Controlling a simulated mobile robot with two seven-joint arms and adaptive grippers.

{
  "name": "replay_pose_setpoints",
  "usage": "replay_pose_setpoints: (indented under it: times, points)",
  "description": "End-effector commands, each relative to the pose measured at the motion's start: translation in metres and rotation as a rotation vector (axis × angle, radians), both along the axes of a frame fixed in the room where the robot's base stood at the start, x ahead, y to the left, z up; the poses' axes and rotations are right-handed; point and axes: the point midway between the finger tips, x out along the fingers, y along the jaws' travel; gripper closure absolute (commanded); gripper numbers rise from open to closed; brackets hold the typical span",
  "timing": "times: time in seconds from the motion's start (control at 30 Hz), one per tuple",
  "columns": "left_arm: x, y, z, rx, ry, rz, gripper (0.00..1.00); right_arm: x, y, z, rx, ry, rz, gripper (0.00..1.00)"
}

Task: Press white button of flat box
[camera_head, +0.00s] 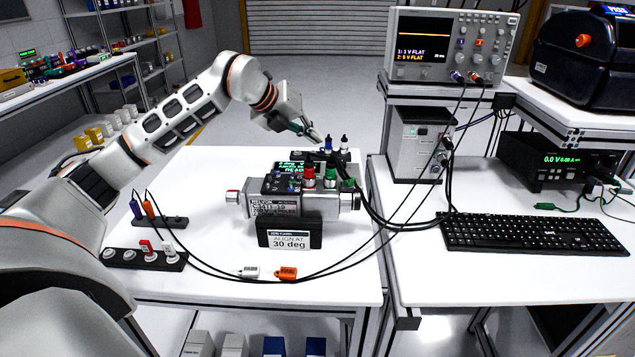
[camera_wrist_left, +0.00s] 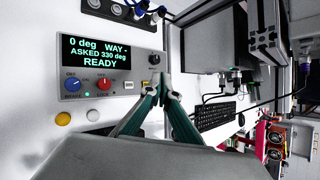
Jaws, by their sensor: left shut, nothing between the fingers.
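A flat grey box (camera_wrist_left: 148,92) with a lit green-text display shows in the left wrist view; the text includes "ASKED 330 deg" and "READY". Its face carries a blue knob (camera_wrist_left: 71,84) and a red knob (camera_wrist_left: 104,83). Just below it are a round white button (camera_wrist_left: 92,118) and a round yellow one (camera_wrist_left: 62,118). The display (camera_head: 297,167) also shows in the head view, behind the grey cylindrical unit. My left gripper (camera_head: 316,136) is shut and empty, raised above the table behind the unit. Its fingertips (camera_wrist_left: 163,82) show to the right of the knobs, apart from the white button. My right gripper is out of view.
A dark block (camera_head: 289,233) labelled "ALIGN AT 30 deg" stands in front of the unit (camera_head: 325,203). An oscilloscope (camera_head: 450,48) and keyboard (camera_head: 530,233) are at the right.

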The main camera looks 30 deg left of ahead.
Motion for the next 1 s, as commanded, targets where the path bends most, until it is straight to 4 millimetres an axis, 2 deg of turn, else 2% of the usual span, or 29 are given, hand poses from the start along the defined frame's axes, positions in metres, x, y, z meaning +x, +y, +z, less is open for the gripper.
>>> replay_pose_setpoints:
  times: [0.33, 0.53, 0.7, 0.83, 1.0]
  points:
    - [0.0, 0.0, -0.004, 0.0, 0.001, -0.001, 1.0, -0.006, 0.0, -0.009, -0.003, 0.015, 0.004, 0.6]
    - [0.0, 0.0, -0.032, 0.0, 0.009, 0.0, 1.0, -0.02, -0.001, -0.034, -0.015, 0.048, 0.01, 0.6]
    - [0.0, 0.0, -0.057, 0.001, 0.012, 0.0, 1.0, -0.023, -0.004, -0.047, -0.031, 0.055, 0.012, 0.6]
    - [0.0, 0.0, -0.072, 0.001, 0.011, -0.001, 1.0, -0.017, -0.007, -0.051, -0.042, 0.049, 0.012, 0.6]
    - [0.0, 0.0, -0.082, 0.001, 0.004, 0.001, 1.0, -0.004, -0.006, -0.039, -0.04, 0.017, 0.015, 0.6]
